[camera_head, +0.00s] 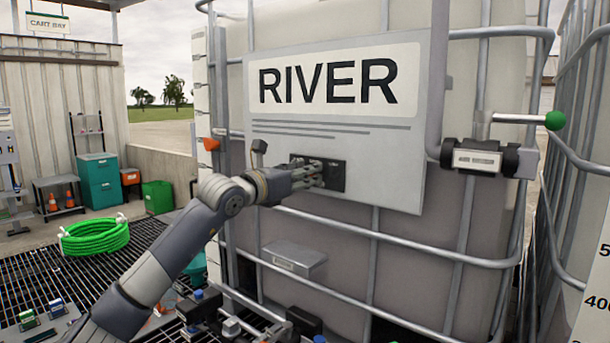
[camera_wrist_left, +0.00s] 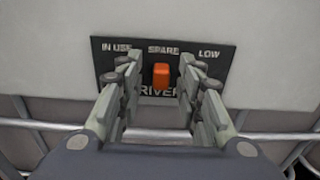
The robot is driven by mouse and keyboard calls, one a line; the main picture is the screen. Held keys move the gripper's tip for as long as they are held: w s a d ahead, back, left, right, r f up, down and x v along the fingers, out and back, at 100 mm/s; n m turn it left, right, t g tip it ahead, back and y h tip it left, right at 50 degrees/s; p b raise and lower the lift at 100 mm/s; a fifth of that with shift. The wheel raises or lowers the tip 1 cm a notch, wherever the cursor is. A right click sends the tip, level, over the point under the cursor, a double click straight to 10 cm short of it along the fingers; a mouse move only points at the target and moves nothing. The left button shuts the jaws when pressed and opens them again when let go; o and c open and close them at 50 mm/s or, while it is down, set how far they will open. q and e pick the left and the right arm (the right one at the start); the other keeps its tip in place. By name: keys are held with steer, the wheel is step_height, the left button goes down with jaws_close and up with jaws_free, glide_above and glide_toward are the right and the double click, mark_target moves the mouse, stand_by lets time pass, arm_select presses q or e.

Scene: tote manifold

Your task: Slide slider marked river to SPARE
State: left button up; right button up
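The river slider is an orange knob (camera_wrist_left: 161,75) on a black panel (camera_wrist_left: 113,62) in the left wrist view. The panel is lettered IN USE, SPARE and LOW along the top and RIVER below. The knob stands directly under SPARE. My left gripper (camera_wrist_left: 160,88) is open, with one finger on each side of the knob and visible gaps between. In the head view the gripper (camera_head: 316,173) is at the black panel (camera_head: 336,176), below the big RIVER sign (camera_head: 328,82), and its fingers hide the knob. My right gripper is not in view.
The caged tote (camera_head: 395,260) fills the middle and right. A pipe with a valve (camera_head: 478,160) and a green-ended handle (camera_head: 555,120) are right of the sign. A small grey box (camera_head: 293,260) sits below the panel. A coiled green hose (camera_head: 95,236) lies on the left grating.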

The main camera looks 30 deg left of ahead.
arm_select(q)
steer(key=s, duration=1.2)
steer(key=shift+a, duration=0.3)
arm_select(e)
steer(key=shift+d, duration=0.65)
